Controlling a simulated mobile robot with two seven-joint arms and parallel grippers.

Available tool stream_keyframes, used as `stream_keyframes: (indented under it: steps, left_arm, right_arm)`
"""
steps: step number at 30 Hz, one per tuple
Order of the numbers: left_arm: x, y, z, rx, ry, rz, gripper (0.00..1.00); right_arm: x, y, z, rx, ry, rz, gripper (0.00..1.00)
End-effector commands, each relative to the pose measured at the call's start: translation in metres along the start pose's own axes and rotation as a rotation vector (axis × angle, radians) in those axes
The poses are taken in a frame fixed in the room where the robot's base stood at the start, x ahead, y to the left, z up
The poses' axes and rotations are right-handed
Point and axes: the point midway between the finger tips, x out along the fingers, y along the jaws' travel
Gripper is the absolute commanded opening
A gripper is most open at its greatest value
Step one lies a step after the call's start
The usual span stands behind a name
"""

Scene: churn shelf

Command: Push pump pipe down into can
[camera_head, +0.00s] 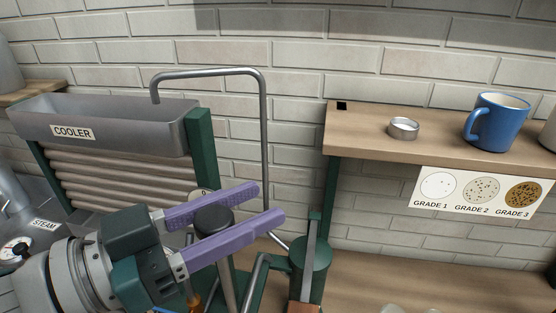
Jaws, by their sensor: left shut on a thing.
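My left gripper (268,204) comes in from the lower left, its two purple fingers shut around a dark round-capped upright pipe (213,220). I take this as the pump pipe. Its grey shaft (229,275) runs down below the fingers and leaves the bottom of the picture. I cannot make out a can; the pipe's lower end is out of view. My right gripper is not in view.
A grey cooler trough (120,125) stands behind on the left, with a bent metal pipe (215,72) over it. A green cylinder with a lever (309,255) stands close right. A wooden shelf (360,135) holds a blue mug (497,122) and a metal ring (403,128).

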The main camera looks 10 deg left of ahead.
Motion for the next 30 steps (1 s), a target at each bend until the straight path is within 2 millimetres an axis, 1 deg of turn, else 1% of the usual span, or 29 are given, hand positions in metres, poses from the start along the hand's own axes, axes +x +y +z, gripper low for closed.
stream_keyframes:
  steps: [26,30]
  left_arm:
    - [0.0000,0.0003,-0.0002,0.000,0.001,0.001,0.00]
    - [0.0000,0.0004,0.0050,-0.001,0.001,0.001,0.00]
  right_arm:
    - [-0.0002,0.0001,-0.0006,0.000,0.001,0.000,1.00]
    - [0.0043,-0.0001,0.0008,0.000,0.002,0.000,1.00]
